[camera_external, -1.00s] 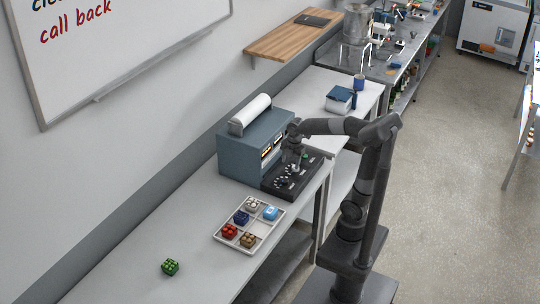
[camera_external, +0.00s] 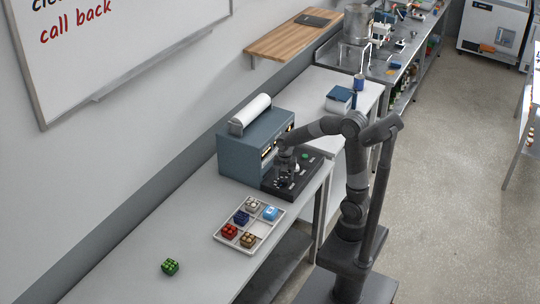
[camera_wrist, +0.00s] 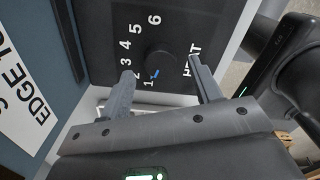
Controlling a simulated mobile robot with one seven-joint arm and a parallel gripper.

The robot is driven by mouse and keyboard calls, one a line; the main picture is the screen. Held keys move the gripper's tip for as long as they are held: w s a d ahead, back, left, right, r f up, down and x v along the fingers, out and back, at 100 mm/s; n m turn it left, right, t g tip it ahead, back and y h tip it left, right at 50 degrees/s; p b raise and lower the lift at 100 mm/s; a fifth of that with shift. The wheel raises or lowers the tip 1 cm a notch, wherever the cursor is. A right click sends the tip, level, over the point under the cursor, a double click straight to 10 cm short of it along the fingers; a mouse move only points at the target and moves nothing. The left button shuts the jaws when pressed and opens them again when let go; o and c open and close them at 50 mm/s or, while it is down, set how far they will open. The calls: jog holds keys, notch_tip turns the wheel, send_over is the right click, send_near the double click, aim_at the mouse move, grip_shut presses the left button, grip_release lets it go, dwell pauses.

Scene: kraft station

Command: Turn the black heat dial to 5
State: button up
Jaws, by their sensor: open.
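The black heat dial (camera_wrist: 160,63) sits on a black panel in the wrist view, beside the word HEAT. White numbers 1 to 6 are printed around it. Its small blue mark points toward the 1. My gripper (camera_wrist: 162,68) is open, with one finger on each side of the dial, apart from it in the picture. I cannot tell how far above the panel the fingertips are. In the external view my gripper (camera_external: 286,166) is over the control panel (camera_external: 301,181) and hides part of it, the heat dial included.
A blue-grey machine (camera_external: 238,158) with a white roll on top stands behind the panel. A green button (camera_external: 305,156) is at the panel's far end. A tray (camera_external: 262,229) of colored blocks and a green block (camera_external: 170,267) lie on the bench's nearer part.

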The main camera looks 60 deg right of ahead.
jog(key=shift+f, duration=0.95)
jog(key=shift+c, duration=0.2)
jog(key=c, duration=0.9)
